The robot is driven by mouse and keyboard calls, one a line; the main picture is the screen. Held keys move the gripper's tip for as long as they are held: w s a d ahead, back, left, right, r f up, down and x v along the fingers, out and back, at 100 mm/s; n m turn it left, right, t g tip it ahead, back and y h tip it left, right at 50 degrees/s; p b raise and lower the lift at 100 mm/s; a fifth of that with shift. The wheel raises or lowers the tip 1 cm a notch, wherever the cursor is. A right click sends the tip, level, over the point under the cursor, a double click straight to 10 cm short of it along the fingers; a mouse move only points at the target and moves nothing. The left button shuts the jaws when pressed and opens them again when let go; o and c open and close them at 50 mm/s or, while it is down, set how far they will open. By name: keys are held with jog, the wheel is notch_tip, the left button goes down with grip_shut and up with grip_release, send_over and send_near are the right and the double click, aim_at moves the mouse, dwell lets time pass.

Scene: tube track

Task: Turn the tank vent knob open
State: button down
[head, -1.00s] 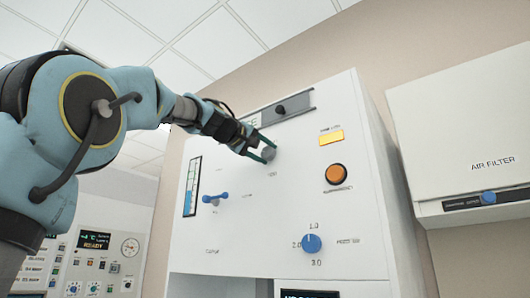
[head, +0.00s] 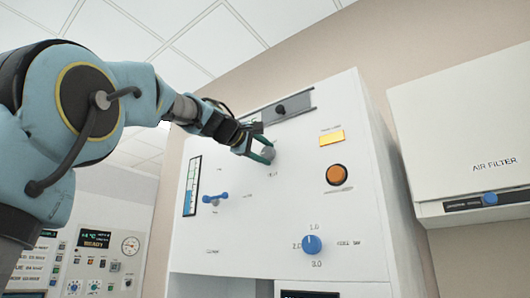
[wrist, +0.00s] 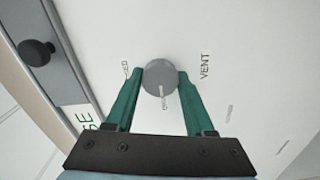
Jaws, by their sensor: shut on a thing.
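The vent knob (wrist: 160,76) is a round grey knob on the white panel, with the word VENT beside it in the wrist view. A light pointer mark shows on its face. In the head view the knob (head: 268,153) sits in the upper part of the panel, partly covered by the jaws. My gripper (wrist: 157,84) has its two green fingers on either side of the knob and is shut on it. It also shows in the head view (head: 266,148), reaching in from the upper left.
Around the knob are a dark slider knob (head: 280,110) on a grey rail, a blue lever (head: 215,198), an orange button (head: 336,175) and a blue dial (head: 312,244). An air filter box (head: 465,130) hangs at right.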

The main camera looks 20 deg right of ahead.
jog(key=shift+c, duration=1.3)
grip_release()
jog(key=b+v, duration=0.5)
jog(key=v, duration=0.5)
jog(key=shift+s+a, duration=0.15)
jog(key=shift+a, duration=0.25)
